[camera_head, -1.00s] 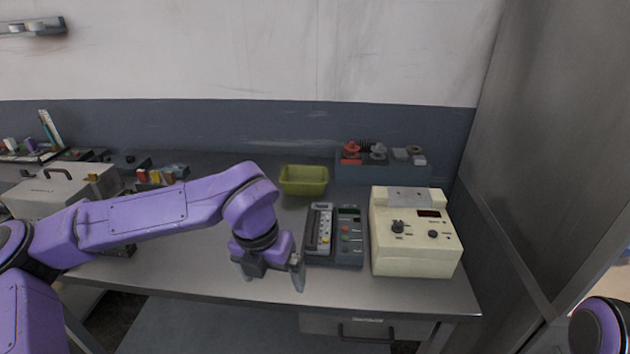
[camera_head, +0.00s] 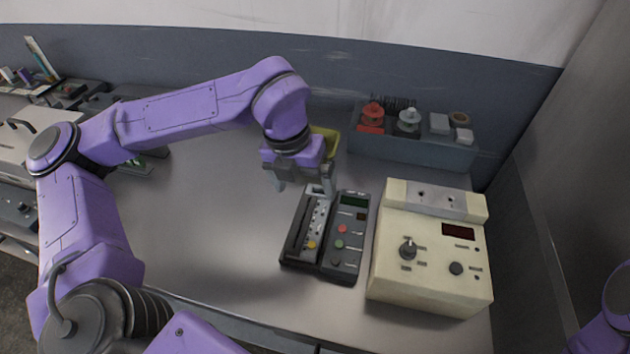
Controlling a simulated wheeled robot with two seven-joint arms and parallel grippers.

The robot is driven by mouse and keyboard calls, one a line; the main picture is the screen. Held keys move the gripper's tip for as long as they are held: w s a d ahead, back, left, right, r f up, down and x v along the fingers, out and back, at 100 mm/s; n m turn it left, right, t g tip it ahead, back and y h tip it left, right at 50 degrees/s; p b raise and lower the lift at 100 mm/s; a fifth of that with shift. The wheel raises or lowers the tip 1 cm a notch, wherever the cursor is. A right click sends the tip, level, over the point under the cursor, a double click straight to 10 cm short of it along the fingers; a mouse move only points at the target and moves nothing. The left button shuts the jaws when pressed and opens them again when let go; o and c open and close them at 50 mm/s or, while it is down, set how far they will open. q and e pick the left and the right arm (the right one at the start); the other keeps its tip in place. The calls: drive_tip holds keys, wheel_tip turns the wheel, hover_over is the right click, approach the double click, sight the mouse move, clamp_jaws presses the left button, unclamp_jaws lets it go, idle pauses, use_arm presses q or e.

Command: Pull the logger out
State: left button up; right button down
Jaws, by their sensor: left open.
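A dark grey device (camera_head: 347,262) lies on the bench right of centre. Its right half has a small green screen and a column of coloured buttons. Its left half holds a long dark part with a pale strip (camera_head: 316,228) and a yellow button; this may be the logger, but I cannot tell for sure. My left gripper (camera_head: 304,187) is open and points down at the far left end of the device. Its right finger overlaps the device's far edge in the picture; I cannot tell whether they touch. My right gripper is out of view; part of my right arm shows at the right edge.
A cream instrument box (camera_head: 430,255) with knobs stands just right of the device. A grey rack (camera_head: 415,148) with red and grey parts is behind. A yellow-green bin (camera_head: 327,140) is partly hidden behind my left gripper. The bench (camera_head: 215,230) left of the device is clear.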

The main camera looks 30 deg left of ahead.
sight(311, 216)
use_arm(q)
drive_tip(key=f, duration=0.1)
drive_tip(key=s+f, duration=0.1)
drive_tip(key=f, duration=0.1)
drive_tip(key=shift+s+d+f, duration=0.1)
drive_tip(key=shift+s+d, duration=0.05)
drive_tip(key=shift+s, duration=0.05)
drive_tip(key=f, duration=0.1)
drive_tip(key=w+f, duration=0.1)
drive_tip(key=f, duration=0.1)
drive_tip(key=w+f+p, duration=0.1)
drive_tip(key=shift+d+f, duration=0.25)
drive_tip(key=shift+f, duration=0.45)
drive_tip(key=shift+s, duration=0.3)
drive_tip(key=c, duration=1.3)
drive_tip(key=o, duration=0.4)
drive_tip(key=shift+c, duration=1.5)
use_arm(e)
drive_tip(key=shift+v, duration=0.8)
